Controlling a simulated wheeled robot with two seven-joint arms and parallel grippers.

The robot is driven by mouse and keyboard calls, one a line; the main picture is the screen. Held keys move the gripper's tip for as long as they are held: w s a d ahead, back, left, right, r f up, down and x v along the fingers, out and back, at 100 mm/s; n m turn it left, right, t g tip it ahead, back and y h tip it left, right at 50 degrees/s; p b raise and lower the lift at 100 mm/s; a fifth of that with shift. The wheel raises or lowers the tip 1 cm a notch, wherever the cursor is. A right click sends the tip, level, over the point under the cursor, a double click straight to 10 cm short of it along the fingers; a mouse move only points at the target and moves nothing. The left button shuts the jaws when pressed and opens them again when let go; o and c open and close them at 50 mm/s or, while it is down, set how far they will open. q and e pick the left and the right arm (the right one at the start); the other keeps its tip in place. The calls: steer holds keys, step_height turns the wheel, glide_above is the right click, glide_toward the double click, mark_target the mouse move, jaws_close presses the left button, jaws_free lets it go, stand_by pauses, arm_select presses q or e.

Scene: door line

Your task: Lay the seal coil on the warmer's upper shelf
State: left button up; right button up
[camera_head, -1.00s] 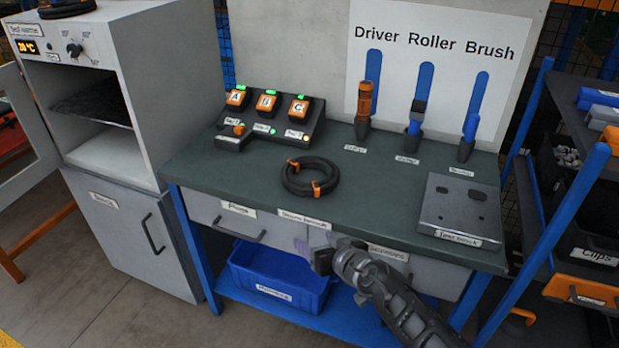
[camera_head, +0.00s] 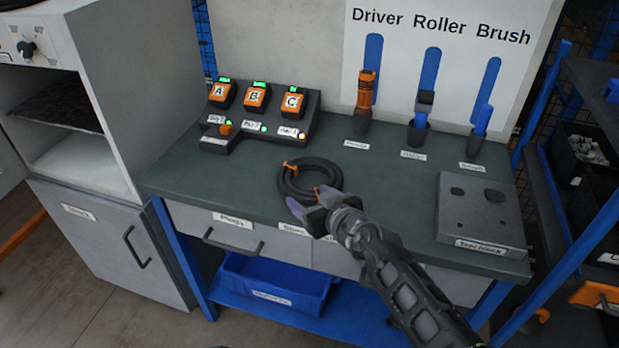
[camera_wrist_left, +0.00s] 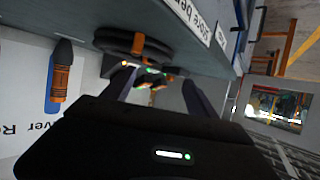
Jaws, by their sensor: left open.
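The seal coil (camera_head: 284,182) is a black ring with orange clips, lying flat on the green bench top near its front edge. My left gripper (camera_head: 311,203) is at the coil's near side, at the bench front, and hides part of it. In the left wrist view the coil (camera_wrist_left: 130,42) lies just beyond the open fingers (camera_wrist_left: 158,90), with nothing between them; I cannot tell whether they touch it. The warmer (camera_head: 120,85) stands at the left, its front open. Its dark upper shelf (camera_head: 58,112) shows inside and looks empty.
On the bench (camera_head: 210,180) are a charger with batteries A, B and C (camera_head: 255,97), several tools in holders (camera_head: 365,105), and a grey block (camera_head: 480,215) at the right. A blue bin (camera_head: 265,285) is underneath. The bench's left end is clear.

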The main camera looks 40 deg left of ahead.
mark_target(291, 185)
arm_select(q)
steer(key=x, duration=0.7)
steer(key=shift+s+p, duration=0.1)
steer(key=shift+p, duration=0.2)
steer(key=shift+p+x, duration=0.55)
steer(key=shift+x, duration=2)
steer(key=shift+s+f, duration=0.1)
steer(key=shift+s+f, duration=0.1)
jaws_close()
